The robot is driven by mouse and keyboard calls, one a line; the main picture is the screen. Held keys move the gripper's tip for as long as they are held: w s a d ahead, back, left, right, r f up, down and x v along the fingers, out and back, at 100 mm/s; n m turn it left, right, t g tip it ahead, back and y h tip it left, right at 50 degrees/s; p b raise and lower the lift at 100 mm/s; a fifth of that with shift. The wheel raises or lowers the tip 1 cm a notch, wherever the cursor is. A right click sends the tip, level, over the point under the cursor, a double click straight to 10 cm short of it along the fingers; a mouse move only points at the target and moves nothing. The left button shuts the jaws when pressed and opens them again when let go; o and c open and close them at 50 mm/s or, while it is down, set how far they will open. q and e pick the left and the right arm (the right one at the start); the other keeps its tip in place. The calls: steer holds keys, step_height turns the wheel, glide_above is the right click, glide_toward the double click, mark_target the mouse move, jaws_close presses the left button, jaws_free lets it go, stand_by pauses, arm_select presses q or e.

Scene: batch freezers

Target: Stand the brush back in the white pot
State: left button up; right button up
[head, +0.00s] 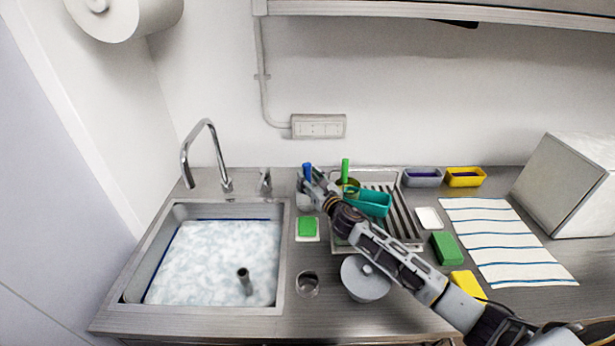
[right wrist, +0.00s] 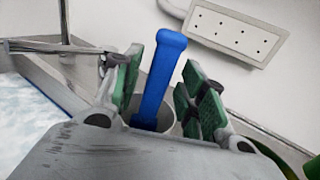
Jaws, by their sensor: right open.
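A brush with a blue handle (right wrist: 163,75) stands nearly upright in a pale pot (right wrist: 181,122); its lower end is hidden inside. In the head view the blue handle (head: 307,169) and the pot (head: 302,198) are between the sink and the dish rack, partly covered by my right gripper (head: 311,183). My right gripper is open, with its green-padded fingers on either side of the blue handle in the right wrist view (right wrist: 166,85). I see a gap between handle and pads on the right; contact on the left cannot be told. My left gripper is not in view.
A sink (head: 282,250) with foamy water and a dark upright handle (head: 244,279) is at left. The dish rack (head: 408,230) holds a teal container (head: 375,203). A green sponge (head: 307,227), metal cup (head: 307,284) and grey lid (head: 365,281) lie nearby. A striped towel (head: 510,247) is at right.

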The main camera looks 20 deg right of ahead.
steer(key=shift+s+d+b, duration=0.15)
steer(key=shift+s+d, duration=0.1)
steer(key=shift+s, duration=0.9)
steer(key=shift+s+d+b, duration=0.15)
steer(key=shift+s+d, duration=0.05)
steer(key=shift+s, duration=1.35)
steer(key=shift+r, duration=0.1)
